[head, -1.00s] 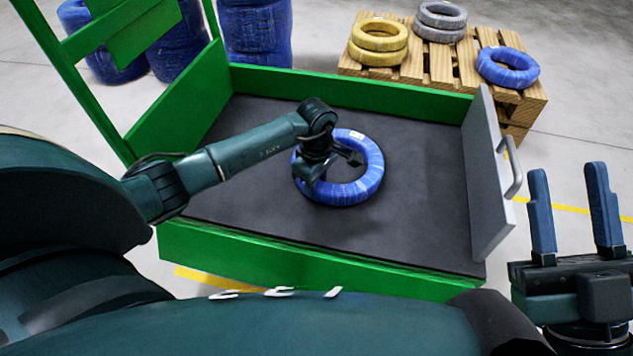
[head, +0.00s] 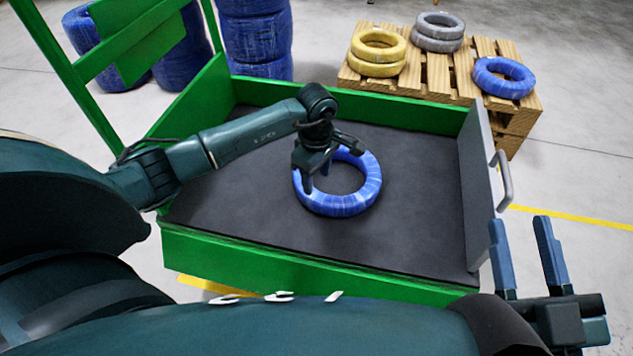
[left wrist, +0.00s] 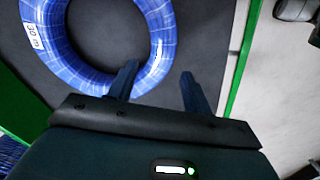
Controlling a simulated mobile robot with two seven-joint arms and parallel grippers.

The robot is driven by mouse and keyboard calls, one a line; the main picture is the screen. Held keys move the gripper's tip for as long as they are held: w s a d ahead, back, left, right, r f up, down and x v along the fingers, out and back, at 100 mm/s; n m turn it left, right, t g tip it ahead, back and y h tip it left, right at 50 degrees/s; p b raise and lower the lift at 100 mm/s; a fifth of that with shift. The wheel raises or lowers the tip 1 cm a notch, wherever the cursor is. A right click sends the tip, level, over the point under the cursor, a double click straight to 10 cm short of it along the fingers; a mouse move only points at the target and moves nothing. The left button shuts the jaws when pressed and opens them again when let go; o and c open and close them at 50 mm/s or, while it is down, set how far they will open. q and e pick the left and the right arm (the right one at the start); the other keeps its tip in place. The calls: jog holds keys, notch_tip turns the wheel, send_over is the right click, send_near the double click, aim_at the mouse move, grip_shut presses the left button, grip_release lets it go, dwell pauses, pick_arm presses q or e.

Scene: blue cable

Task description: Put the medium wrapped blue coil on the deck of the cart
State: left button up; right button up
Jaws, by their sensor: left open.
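A wrapped blue coil (head: 350,203) lies flat on the dark deck (head: 420,220) of the green cart, near its middle. My left gripper (head: 326,166) is open over the far left part of the ring and hides some of it. In the left wrist view the blue coil (left wrist: 60,62), with a white "30 m" label, lies beside and behind the open left fingers (left wrist: 158,78). One finger overlaps the ring's edge in that view; contact cannot be told. My right gripper (head: 521,240) is open and empty, at the right outside the cart.
A wooden pallet stack (head: 437,78) behind the cart bears yellow coils (head: 378,66), grey coils (head: 438,38) and another blue coil (head: 504,88). Large blue rolls (head: 255,40) stand at the back left. The cart has green side walls (head: 300,275) and a grey end panel (head: 474,180).

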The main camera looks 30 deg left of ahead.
pick_arm(q)
notch_tip(320, 180, up, 5)
jog(key=shift+p, duration=0.7)
pick_arm(e)
jog(key=shift+s+f+m+g+h, duration=0.2)
jog(key=shift+f+g+h, duration=0.05)
jog(key=shift+f, duration=0.15)
jog(key=shift+s+f+m+g+h, duration=0.15)
jog(key=shift+f+m+g+h, duration=0.1)
jog(key=shift+f, duration=0.1)
pick_arm(q)
jog(key=shift+r, duration=0.1)
